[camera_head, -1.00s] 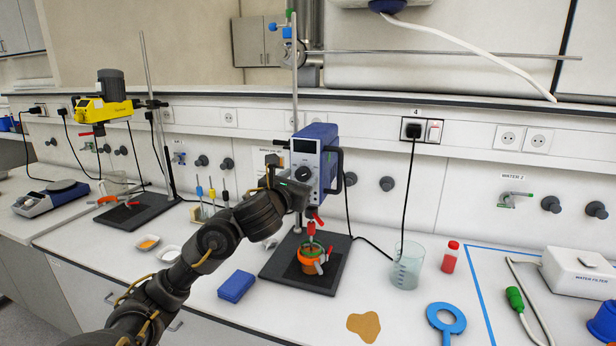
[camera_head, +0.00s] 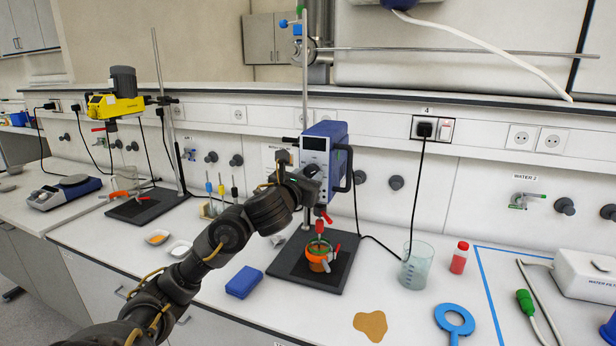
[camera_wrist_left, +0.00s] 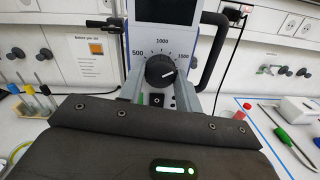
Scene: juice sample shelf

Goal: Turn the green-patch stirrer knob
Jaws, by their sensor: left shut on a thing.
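The blue overhead stirrer (camera_head: 324,155) is clamped on an upright rod. Its black knob (camera_wrist_left: 160,71) shows in the left wrist view below a scale marked 500, 1000 and 1500. The knob's pale pointer line points right and slightly down. My left gripper (camera_head: 312,181) is at the stirrer's front panel and hides the knob in the head view. In the wrist view its two grey fingers stand on either side of the knob, shut on it. I cannot make out a green patch on the stirrer. My right gripper is out of view.
An orange pot (camera_head: 317,261) stands on the black base plate (camera_head: 292,264) below the stirrer. A glass beaker (camera_head: 416,267) and a red bottle (camera_head: 459,258) stand to its right. A blue box (camera_head: 244,282) lies at front left. A yellow stirrer (camera_head: 108,106) stands farther left.

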